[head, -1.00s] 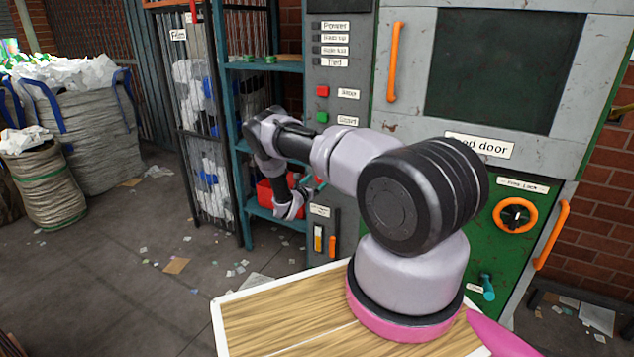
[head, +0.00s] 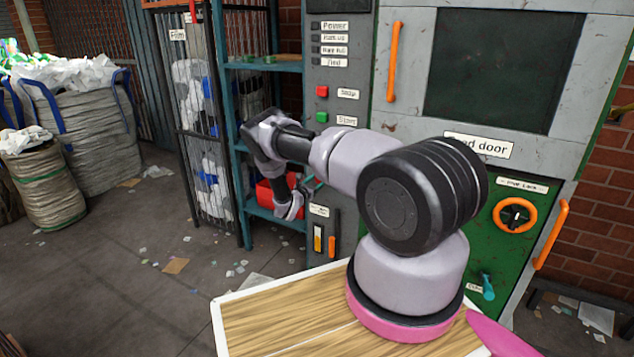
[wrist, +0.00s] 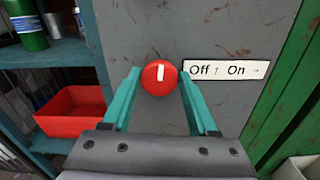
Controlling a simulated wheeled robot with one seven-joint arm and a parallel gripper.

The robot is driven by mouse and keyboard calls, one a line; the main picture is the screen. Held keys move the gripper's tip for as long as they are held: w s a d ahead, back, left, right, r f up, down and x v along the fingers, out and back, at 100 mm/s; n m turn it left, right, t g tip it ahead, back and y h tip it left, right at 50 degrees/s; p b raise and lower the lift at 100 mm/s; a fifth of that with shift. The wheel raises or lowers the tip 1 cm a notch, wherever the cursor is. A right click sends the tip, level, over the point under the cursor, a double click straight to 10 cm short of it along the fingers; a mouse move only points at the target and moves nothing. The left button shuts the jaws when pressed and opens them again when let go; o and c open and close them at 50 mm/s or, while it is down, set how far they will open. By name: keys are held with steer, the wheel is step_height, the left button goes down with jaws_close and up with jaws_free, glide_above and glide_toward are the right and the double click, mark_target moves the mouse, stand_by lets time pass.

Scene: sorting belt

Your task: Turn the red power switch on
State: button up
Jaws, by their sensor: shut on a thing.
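The red power switch (wrist: 159,84) is a round red knob on a grey panel (wrist: 225,30) in the wrist view. Its white mark points straight up. A white label (wrist: 227,69) to its right reads "Off" with an up arrow and "On" with a right arrow, so the mark lines up with Off. My gripper (wrist: 160,78) has its two teal fingers on either side of the knob and is shut on it. In the head view my arm covers the switch, and the fingers hardly show.
A red bin (wrist: 70,115) sits on the teal shelf (wrist: 68,53) left of the panel; it also shows in the head view (head: 265,194). The green machine door has an orange wheel (head: 515,216) and an orange handle (head: 552,234). The floor at left is open with scraps.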

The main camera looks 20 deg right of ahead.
steer(key=shift+s+d+f+m, duration=0.1)
steer(key=shift+f+m, duration=0.05)
steer(key=shift+m, duration=4)
steer(key=shift+s+f+m, duration=0.1)
steer(key=shift+f+m, duration=0.05)
steer(key=shift+m, duration=4)
steer(key=o, duration=1.4)
steer(key=shift+c, duration=0.2)
steer(key=v, duration=1)
steer(key=shift+s+a, duration=0.25)
steer(key=shift+a, duration=0.05)
